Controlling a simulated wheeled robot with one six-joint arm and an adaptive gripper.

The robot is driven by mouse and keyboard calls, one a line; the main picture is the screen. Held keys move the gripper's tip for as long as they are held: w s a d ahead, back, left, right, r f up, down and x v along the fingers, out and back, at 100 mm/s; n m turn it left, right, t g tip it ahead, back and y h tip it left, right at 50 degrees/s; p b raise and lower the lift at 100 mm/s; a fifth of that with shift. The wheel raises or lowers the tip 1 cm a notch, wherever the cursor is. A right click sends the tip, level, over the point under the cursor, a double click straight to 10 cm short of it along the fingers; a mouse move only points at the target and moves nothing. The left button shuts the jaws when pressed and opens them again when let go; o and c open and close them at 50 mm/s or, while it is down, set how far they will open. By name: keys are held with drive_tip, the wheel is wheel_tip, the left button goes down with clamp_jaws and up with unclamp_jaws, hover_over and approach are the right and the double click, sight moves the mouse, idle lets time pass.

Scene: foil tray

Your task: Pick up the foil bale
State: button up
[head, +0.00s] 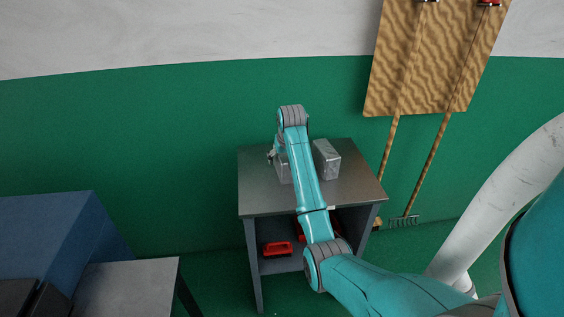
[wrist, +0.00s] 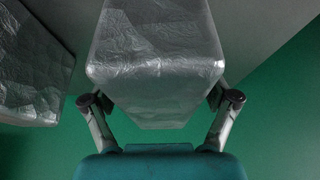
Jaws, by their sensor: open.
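Two silvery, crinkled foil bales are on the grey table. One foil bale (head: 284,172) is partly hidden behind my arm in the head view. In the wrist view a foil bale (wrist: 155,45) fills the middle, reaching between the two fingers of my gripper (wrist: 160,98). The fingers stand apart, one on each side of it; I cannot tell whether they touch it. In the head view my gripper (head: 272,157) is mostly hidden by the arm, at the left bale. The other foil bale (head: 327,159) stands right of my arm; a second bale (wrist: 30,75) also shows at left in the wrist view.
The table (head: 262,198) has bare top at its front and right. Red items (head: 277,249) lie on its lower shelf. A green wall (head: 180,150) stands behind. Long-handled tools hang at a wooden board (head: 425,60) on the right. A blue box (head: 60,235) is at left.

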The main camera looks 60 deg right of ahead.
drive_tip(key=shift+f, duration=0.25)
idle(0.5)
drive_tip(key=c, duration=1.4)
